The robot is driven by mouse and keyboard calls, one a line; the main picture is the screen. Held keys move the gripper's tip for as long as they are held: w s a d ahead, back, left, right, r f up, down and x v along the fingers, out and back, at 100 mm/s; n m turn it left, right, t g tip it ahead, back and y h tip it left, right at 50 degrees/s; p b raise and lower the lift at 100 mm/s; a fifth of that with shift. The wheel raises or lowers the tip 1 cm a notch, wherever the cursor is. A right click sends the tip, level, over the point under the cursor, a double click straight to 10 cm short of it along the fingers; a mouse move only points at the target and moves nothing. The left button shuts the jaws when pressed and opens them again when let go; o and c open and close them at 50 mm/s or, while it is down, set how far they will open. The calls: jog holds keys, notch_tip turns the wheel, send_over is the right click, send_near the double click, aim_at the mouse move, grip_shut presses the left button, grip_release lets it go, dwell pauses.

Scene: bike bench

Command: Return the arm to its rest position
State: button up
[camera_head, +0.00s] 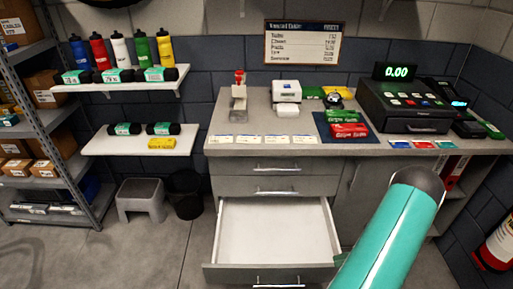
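A teal link with a dark rounded end, which looks like part of my own arm, rises from the bottom right of the head view. It stands in front of the counter's right part and hides some of the cabinet there. My gripper does not show, so I cannot see its fingers or whether it holds anything.
The counter (240,147) has an open, empty-looking drawer (270,230) jutting out below it. A cash register (408,105) and red and green packets (348,130) stand on top. A stool (142,200), bin (186,192) and metal shelf (90,213) are left. Floor shows between shelf and drawer.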

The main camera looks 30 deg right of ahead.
jog(key=w+a+r+n+g+h, duration=0.35)
jog(key=w+a+r+n, duration=0.4)
jog(key=r, duration=0.45)
jog(key=w+a+r+n+g+h, duration=0.2)
jog(key=w+a+r+n+g, duration=0.2)
jog(key=w+a+r+n, duration=0.55)
jog(key=s+a+r+n+t+h, duration=0.2)
jog(key=s+a+r+n+h, duration=0.1)
jog(key=a+r+n, duration=0.5)
jog(key=s+a+r+n+t+h, duration=0.3)
jog(key=s+a+r+n, duration=0.2)
jog(key=a+r+n, duration=0.2)
jog(key=a+r, duration=0.2)
jog(key=a, duration=0.2)
jog(key=shift+s+a+r+n, duration=0.15)
jog(key=shift+a+n, duration=0.25)
jog(key=shift+d+t, duration=0.25)
